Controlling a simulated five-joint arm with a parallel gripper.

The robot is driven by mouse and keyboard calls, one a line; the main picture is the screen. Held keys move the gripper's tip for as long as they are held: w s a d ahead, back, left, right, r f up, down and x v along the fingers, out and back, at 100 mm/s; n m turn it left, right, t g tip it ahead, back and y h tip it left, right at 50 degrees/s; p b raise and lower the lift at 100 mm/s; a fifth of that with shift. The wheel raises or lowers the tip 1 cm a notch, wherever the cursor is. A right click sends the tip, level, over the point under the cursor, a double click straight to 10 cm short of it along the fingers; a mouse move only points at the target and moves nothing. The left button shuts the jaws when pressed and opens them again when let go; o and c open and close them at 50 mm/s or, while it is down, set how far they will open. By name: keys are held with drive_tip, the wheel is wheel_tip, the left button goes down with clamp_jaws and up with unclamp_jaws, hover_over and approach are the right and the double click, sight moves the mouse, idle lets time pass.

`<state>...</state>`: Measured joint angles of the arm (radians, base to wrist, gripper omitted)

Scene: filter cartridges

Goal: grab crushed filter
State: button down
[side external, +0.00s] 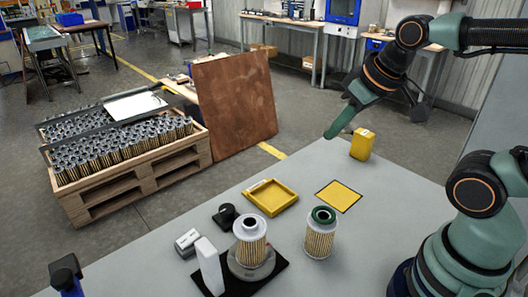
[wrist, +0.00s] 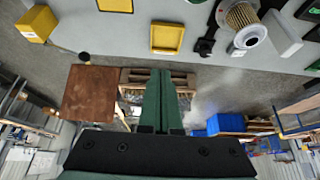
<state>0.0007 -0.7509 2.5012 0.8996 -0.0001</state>
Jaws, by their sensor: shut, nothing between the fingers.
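Two pleated filter cartridges stand on the grey table. One filter with a pale ring top (side external: 251,228) stands upright on a round grey base on a black plate; a filter with a pale end also shows at the top of the wrist view (wrist: 241,17). The other filter, with a dark green cap (side external: 320,240), stands upright directly on the table to its right. I cannot tell which is crushed. My gripper (side external: 329,136) is shut and empty, high over the far table edge, well apart from both filters. Its closed green fingers show in the wrist view (wrist: 160,72).
A yellow tray (side external: 272,209), a yellow mat (side external: 339,196) and a yellow box (side external: 362,145) are on the table. A black knob-like part (side external: 225,215) and a grey-white block (side external: 208,266) stand near the filters. A crate of filters (side external: 125,170) and a brown board (side external: 237,105) stand beyond.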

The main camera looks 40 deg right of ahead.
unclamp_jaws()
drive_tip(key=n+g, duration=0.5)
drive_tip(key=n, duration=1.4)
hover_over(250, 244)
drive_tip(key=w+d, duration=0.2)
drive_tip(key=w, duration=0.1)
wheel_tip(250, 244, down, 9)
drive_tip(key=shift+s+d+r, duration=0.1)
drive_tip(key=shift+d+r, duration=0.05)
drive_tip(key=shift+r, duration=0.05)
drive_tip(key=shift+a+f+n+g, duration=0.25)
drive_tip(key=shift+n+g, duration=0.05)
drive_tip(key=shift+a+f, duration=0.1)
drive_tip(key=shift+f, duration=0.25)
drive_tip(key=f, duration=1.1)
drive_tip(key=shift+s+f, duration=0.2)
drive_tip(key=shift+s, duration=0.05)
